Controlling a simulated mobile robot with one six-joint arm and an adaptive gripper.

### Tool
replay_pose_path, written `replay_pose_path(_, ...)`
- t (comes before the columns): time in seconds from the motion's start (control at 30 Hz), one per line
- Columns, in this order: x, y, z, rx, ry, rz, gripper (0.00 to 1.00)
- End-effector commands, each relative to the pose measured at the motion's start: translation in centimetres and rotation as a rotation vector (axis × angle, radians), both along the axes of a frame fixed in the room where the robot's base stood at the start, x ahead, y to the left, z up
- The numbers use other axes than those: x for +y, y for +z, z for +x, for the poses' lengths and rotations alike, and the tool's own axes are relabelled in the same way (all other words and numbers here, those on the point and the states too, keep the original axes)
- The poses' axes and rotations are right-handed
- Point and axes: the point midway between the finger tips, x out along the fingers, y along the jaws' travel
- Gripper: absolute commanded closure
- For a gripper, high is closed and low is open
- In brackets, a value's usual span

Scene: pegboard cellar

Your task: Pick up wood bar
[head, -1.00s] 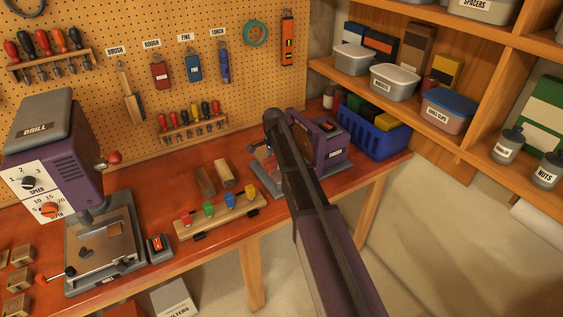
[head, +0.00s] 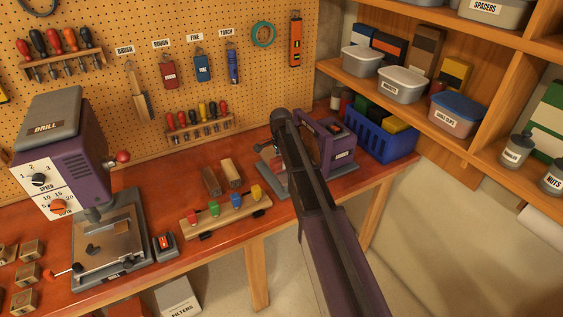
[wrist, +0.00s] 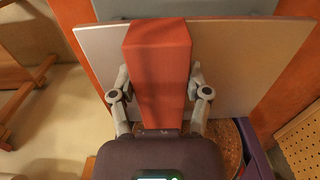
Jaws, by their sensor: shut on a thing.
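My gripper (wrist: 160,82) is shut on a reddish wood bar (wrist: 160,60), with one finger on each side of it. In the wrist view the bar lies over a pale grey plate (wrist: 238,62) beside a round brown disc (wrist: 229,140); I cannot tell whether the bar touches the plate. In the head view my arm reaches to the purple machine (head: 338,143) on the bench, and my arm hides the held bar. Two other wood bars, one darker (head: 211,181) and one lighter (head: 231,173), lie on the bench to the left.
A wooden rack with coloured pegs (head: 226,211) stands in front of the two bars. The drill press (head: 65,150) is at left, with small wood blocks (head: 27,273) near it. A blue crate (head: 381,140) stands right of the purple machine. Bare bench (head: 160,200) shows between.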

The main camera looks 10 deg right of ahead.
Motion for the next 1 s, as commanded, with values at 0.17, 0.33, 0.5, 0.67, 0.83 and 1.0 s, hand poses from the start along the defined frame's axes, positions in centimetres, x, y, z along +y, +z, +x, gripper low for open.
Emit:
replay_pose_path(0.17, 0.0, 1.2, 0.0, 0.000, 0.000, 0.000, 0.95)
replay_pose_path(0.33, 0.0, 2.6, 0.0, 0.000, 0.000, 0.000, 0.95)
replay_pose_path(0.5, 0.0, 3.4, -1.7, 0.000, 0.000, 0.000, 0.95)
replay_pose_path(0.67, -0.1, 3.7, -5.4, 0.000, 0.000, 0.000, 0.95)
replay_pose_path(0.83, -0.1, 4.0, -9.4, 0.000, 0.000, 0.000, 0.95)
replay_pose_path(1.0, -0.1, 4.3, -12.6, 0.000, 0.000, 0.000, 0.95)
